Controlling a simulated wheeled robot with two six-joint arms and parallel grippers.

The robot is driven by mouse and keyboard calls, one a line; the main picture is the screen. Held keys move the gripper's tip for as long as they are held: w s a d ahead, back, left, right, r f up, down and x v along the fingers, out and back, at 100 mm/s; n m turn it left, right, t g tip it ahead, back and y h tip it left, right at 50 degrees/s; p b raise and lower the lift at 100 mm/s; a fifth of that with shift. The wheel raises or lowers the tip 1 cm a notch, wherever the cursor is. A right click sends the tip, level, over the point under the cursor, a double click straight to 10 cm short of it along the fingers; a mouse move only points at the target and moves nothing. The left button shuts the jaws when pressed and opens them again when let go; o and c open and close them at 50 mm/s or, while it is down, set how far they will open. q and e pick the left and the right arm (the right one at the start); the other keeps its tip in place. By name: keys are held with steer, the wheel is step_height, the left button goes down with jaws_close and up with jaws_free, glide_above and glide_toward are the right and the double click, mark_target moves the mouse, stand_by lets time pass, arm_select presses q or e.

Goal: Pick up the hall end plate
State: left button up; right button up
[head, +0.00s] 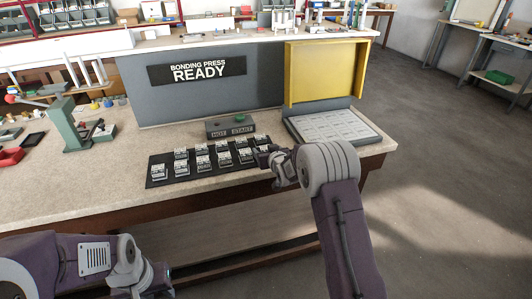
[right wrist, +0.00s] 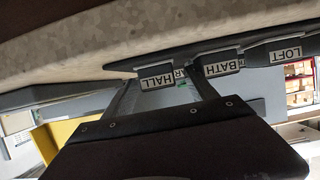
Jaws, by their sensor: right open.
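The hall end plate shows in the right wrist view as a dark piece with a white HALL label (right wrist: 157,80). My right gripper (right wrist: 165,88) is open, with one finger on either side of that label in the picture. I cannot tell whether the fingers touch the plate. In the head view my right gripper (head: 266,158) is at the right end of the plate rows, hiding part of them. Labels there are too small to read. Of my left arm only the arm and wrist show at the bottom left; its gripper is out of view.
Plates labelled BATH (right wrist: 222,67) and LOFT (right wrist: 286,53) stand beside the hall plate. Several plates sit in two rows on a dark mat (head: 156,184). Behind are a grey button box (head: 230,125) and the bonding press with its raised yellow cover (head: 325,75).

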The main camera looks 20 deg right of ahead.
mark_target(266, 148)
steer(key=shift+x, duration=0.9)
steer(key=shift+s, duration=0.1)
steer(key=c, duration=1.4)
steer(key=shift+c, duration=0.2)
step_height(266, 148, up, 10)
steer(key=shift+r+p, duration=0.1)
steer(key=shift+p, duration=0.65)
